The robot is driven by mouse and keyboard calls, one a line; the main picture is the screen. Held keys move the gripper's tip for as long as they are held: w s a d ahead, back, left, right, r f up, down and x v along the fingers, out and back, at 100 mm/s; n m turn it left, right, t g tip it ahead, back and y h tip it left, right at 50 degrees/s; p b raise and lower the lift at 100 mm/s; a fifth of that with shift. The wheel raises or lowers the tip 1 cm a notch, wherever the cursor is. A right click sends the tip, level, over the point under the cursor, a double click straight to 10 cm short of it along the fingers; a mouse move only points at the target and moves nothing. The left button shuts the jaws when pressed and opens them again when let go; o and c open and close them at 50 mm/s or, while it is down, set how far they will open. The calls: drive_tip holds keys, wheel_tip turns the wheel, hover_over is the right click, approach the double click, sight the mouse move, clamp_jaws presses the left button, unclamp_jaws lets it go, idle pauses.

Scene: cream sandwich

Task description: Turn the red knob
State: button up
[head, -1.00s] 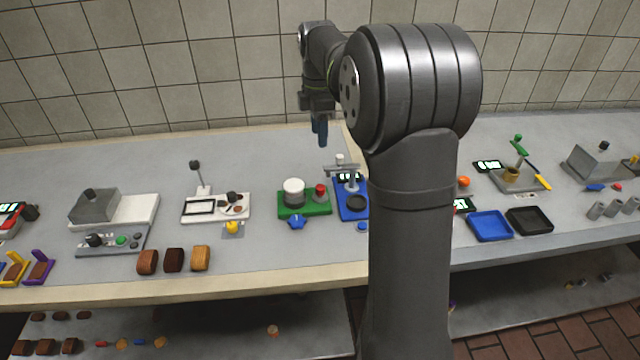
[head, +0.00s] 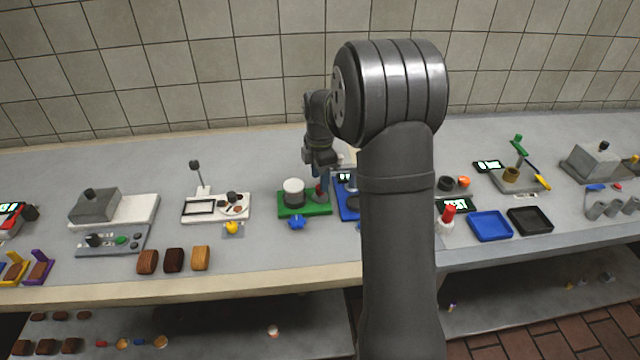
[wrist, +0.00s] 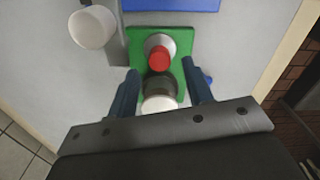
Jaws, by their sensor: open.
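The red knob (wrist: 159,57) sits on a round grey mount on the green base (wrist: 137,42) in the wrist view. In the wrist view my gripper (wrist: 160,67) is open. Its two blue fingers stand on either side of the base, with the knob near the gap between their tips. I cannot tell whether either finger touches it. A white-topped cylinder (head: 293,186) stands on the same base, left of the knob in the head view.
A blue star-shaped piece (head: 297,222) lies in front of the green base. A blue board (head: 347,205) stands close on the right, partly hidden by my arm. A white cylinder (wrist: 92,27) is near my left finger. Clear counter lies left of the base.

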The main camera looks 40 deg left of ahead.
sight(320, 193)
drive_tip(key=shift+f, duration=1.4)
drive_tip(key=shift+c, duration=0.5)
drive_tip(key=c, duration=0.9)
drive_tip(key=shift+m, duration=0.3)
drive_tip(key=m, duration=0.3)
drive_tip(key=shift+m, duration=2)
